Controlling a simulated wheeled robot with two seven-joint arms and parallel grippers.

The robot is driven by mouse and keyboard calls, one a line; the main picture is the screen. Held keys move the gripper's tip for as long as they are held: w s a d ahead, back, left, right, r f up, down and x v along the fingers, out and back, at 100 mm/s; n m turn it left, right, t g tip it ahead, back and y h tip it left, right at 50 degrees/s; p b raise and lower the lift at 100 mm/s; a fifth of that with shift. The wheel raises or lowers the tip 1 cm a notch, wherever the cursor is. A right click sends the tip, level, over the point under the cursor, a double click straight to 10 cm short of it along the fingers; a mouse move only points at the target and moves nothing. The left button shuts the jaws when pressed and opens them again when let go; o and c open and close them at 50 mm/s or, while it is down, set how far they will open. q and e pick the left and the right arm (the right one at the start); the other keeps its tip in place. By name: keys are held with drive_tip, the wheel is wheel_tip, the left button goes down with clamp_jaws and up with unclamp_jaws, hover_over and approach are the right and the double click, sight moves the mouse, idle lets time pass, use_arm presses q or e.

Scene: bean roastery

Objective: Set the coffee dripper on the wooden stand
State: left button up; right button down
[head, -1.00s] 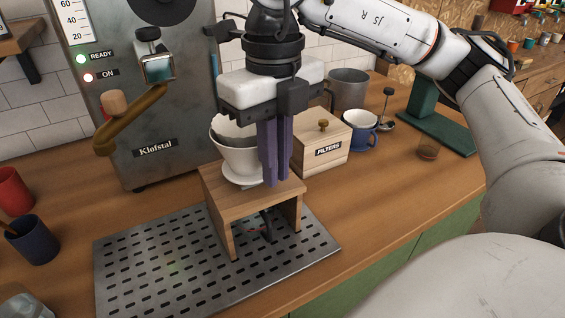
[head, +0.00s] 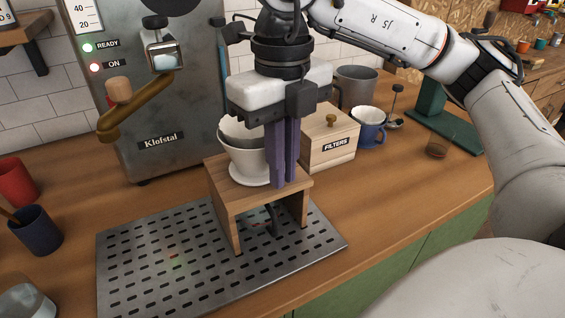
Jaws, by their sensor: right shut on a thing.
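The white coffee dripper (head: 242,150) is upright at the top of the small wooden stand (head: 240,198), near its back edge. Its base looks to be on or just at the stand's top; the exact contact is hard to tell. My right gripper (head: 284,184) points down over the stand, its purple fingers at the dripper's right side, shut on the dripper. The fingers hide the dripper's right side, so the grip point is not visible. My left gripper is not in view.
The stand is on a perforated metal drip tray (head: 170,255). A wooden filter box (head: 338,148) is close behind my right gripper, with a blue mug (head: 369,128) beside it. The roasting machine (head: 150,90) stands at the back left. A red cup (head: 14,182) and dark blue cup (head: 36,230) are at left.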

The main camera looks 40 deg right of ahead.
drive_tip(key=shift+f, duration=0.25)
drive_tip(key=c, duration=1.8)
unclamp_jaws()
wheel_tip(320, 180, up, 10)
drive_tip(key=p, duration=0.2)
drive_tip(key=shift+r+p, duration=0.25)
drive_tip(key=shift+p, duration=0.1)
drive_tip(key=shift+f, duration=0.1)
